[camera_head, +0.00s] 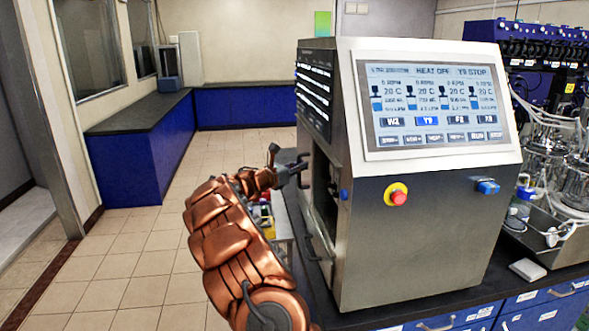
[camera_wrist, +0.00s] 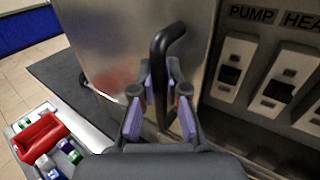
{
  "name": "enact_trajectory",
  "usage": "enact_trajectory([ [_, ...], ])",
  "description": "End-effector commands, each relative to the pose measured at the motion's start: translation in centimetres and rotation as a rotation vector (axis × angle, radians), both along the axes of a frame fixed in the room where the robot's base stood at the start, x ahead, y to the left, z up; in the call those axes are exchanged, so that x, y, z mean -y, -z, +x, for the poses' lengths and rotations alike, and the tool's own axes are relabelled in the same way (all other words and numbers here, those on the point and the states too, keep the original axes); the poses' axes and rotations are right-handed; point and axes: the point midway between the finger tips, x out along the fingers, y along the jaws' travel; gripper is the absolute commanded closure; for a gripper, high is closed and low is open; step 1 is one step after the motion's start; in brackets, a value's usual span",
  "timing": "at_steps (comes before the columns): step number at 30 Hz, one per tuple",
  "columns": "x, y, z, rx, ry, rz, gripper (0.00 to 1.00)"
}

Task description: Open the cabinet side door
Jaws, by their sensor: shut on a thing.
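The steel cabinet (camera_head: 430,245) stands on the dark bench, with its side face turned to the left in the head view. In the wrist view, the side door (camera_wrist: 115,45) is a brushed metal panel with a black bar handle (camera_wrist: 172,38). My gripper (camera_wrist: 160,90) has its purple-padded fingers on either side of the handle, shut on it. A dark gap (camera_head: 322,185) shows in the side face in the head view. My arm hides part of the area below.
Switches labelled PUMP and HEAT (camera_wrist: 275,88) are just right of the door. A tray with a red item (camera_wrist: 40,137) and small bottles is at the lower left. A red emergency button (camera_head: 397,195) is on the cabinet front. Open tiled floor (camera_head: 150,240) lies to the left.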

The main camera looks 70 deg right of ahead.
Motion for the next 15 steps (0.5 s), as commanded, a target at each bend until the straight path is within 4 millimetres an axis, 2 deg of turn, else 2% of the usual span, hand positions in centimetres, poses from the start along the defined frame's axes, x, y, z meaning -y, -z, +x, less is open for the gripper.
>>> enact_trajectory([
  [6, 1.1, 0.1, 0.0, -0.001, -0.001, 0.000, 1.00],
  [15, 1.4, 0.1, -0.2, -0.001, 0.002, 0.000, 1.00],
])
